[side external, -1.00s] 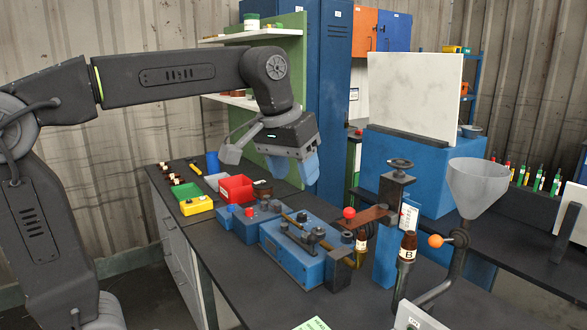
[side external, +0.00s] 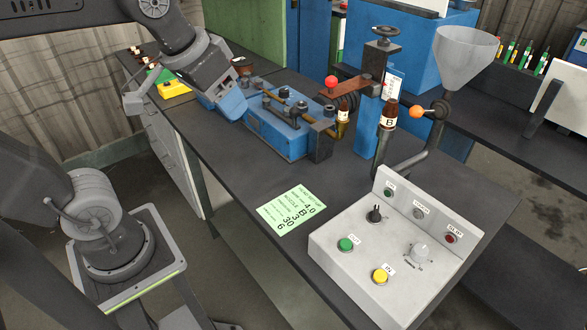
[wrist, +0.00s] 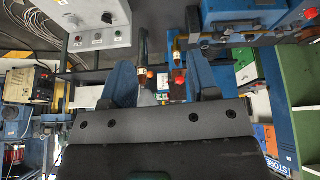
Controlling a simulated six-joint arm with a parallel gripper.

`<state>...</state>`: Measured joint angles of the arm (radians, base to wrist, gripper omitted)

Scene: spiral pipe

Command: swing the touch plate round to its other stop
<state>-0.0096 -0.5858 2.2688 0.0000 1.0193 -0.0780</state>
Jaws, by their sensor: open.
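What looks like the touch plate is a flat reddish-brown arm (side external: 352,88) with a red ball knob (side external: 331,82), on the blue post (side external: 372,120) under a black handwheel. In the wrist view my gripper (wrist: 160,85) shows two blue fingers spread apart with nothing held. The red knob (wrist: 179,77) shows between them, farther off. The plate's stops cannot be made out.
A funnel (side external: 465,55) and an orange knob (side external: 416,112) are to the right. A control panel (side external: 390,250) and a green note (side external: 292,210) lie in front. Bare bench lies between fixture and note.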

